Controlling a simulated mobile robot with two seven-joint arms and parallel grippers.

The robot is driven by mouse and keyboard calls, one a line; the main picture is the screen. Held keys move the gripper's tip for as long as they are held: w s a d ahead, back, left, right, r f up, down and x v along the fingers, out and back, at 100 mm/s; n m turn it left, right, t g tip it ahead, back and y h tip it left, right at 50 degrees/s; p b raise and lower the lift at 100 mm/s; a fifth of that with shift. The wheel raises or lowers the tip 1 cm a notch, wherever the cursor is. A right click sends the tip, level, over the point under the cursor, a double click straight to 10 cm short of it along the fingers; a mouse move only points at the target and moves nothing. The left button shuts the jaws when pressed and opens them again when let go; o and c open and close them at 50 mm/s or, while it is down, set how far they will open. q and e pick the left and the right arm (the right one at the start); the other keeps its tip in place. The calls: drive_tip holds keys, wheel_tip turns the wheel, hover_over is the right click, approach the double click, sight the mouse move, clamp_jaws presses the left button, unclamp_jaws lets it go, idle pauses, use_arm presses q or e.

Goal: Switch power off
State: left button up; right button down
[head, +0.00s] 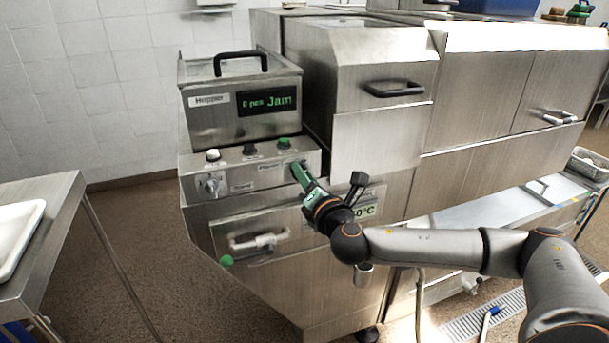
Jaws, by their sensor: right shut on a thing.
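A steel machine with a front control panel (250,172) stands in the middle of the head view. On the panel's left is a silver rotary knob (210,185). Above it sit a white button (213,155), a black button (250,149) and a green button (284,143). My right gripper (298,168) reaches in from the right, its green fingers at the panel's right end. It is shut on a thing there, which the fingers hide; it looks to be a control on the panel. My left gripper is not in view.
A display (267,101) above the panel reads "0 pcs Jam". A lidded box has a black handle (240,62). A door with a black handle (395,90) stands right of the panel. A steel table with a white tray (20,237) is at the left, with open floor between.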

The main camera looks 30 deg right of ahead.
drive_tip(key=n+p, duration=0.3)
drive_tip(key=n, duration=0.3)
drive_tip(key=n+p, duration=0.4)
drive_tip(key=n, duration=0.1)
drive_tip(key=n+p, duration=0.4)
drive_tip(key=n, duration=0.2)
drive_tip(key=shift+w+a+n, duration=0.1)
drive_tip(key=shift+a+n, duration=0.2)
drive_tip(key=shift+a, duration=0.05)
idle(0.5)
drive_tip(key=c, duration=0.9)
unclamp_jaws()
drive_tip(key=shift+o, duration=0.2)
